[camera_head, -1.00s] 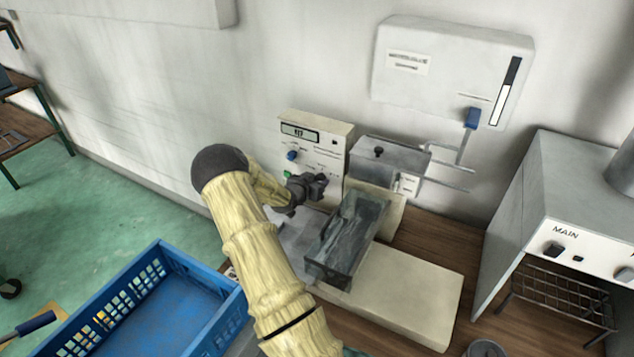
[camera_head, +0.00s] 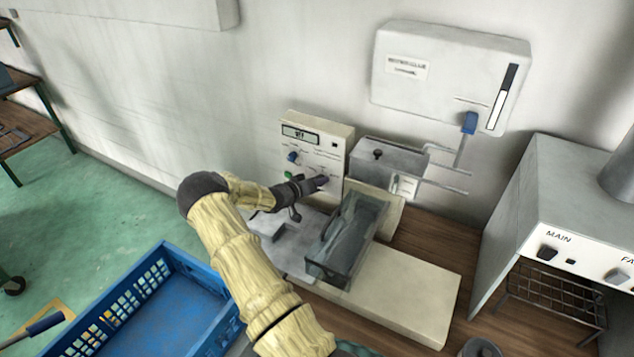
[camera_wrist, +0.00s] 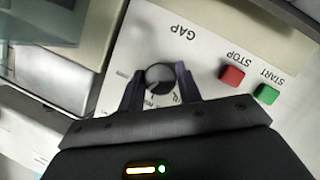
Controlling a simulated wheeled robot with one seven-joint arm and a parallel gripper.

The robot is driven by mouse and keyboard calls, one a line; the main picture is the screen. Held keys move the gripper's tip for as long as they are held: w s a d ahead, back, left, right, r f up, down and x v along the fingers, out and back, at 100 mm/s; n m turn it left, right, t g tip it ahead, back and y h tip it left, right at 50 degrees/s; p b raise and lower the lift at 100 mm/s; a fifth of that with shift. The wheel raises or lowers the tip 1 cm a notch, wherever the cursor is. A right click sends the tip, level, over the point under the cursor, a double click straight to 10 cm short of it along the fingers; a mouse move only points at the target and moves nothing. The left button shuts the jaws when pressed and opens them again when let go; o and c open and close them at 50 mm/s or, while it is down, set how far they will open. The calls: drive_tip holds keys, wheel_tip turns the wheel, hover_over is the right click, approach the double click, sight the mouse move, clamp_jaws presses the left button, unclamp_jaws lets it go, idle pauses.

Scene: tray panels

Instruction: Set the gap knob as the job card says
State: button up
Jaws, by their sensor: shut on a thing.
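In the wrist view the gap knob (camera_wrist: 160,77) is a round dark grey knob on a pale panel, below the upside-down word GAP. My gripper (camera_wrist: 160,88) has one finger on each side of it and is shut on it. In the head view my gripper (camera_head: 318,184) reaches the lower part of the cream control box (camera_head: 335,135), and the knob is hidden there. The box has a small display whose text is too small to read surely. I cannot make out a job card with readable text.
A red STOP button (camera_wrist: 232,76) and a green START button (camera_wrist: 266,94) sit right of the knob in the wrist view. A blue knob (camera_head: 293,158) is higher on the box. A clear-walled tray (camera_head: 322,268) stands close by, and a blue crate (camera_head: 205,268) is at lower left.

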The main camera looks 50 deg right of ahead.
drive_tip(key=shift+w+f+n+g+h+b, duration=0.1)
drive_tip(key=shift+n+g+h+b, duration=0.15)
drive_tip(key=shift+n+h+b, duration=1.6)
drive_tip(key=shift+s+f+n+g+h+b, duration=0.1)
drive_tip(key=shift+n+g+b, duration=0.2)
drive_tip(key=shift+n+b, duration=1.75)
drive_tip(key=shift+w+f+n+g+h+b, duration=0.2)
drive_tip(key=shift+n+h+b, duration=0.55)
drive_tip(key=shift+n, duration=2.65)
drive_tip(key=shift+s+r, duration=0.1)
drive_tip(key=shift+r, duration=0.05)
drive_tip(key=o, duration=1)
drive_tip(key=shift+c, duration=0.2)
drive_tip(key=a, duration=0.2)
drive_tip(key=a+f+b, duration=0.1)
drive_tip(key=a, duration=0.4)
drive_tip(key=shift+w+a+f, duration=0.25)
drive_tip(key=shift+f, duration=0.05)
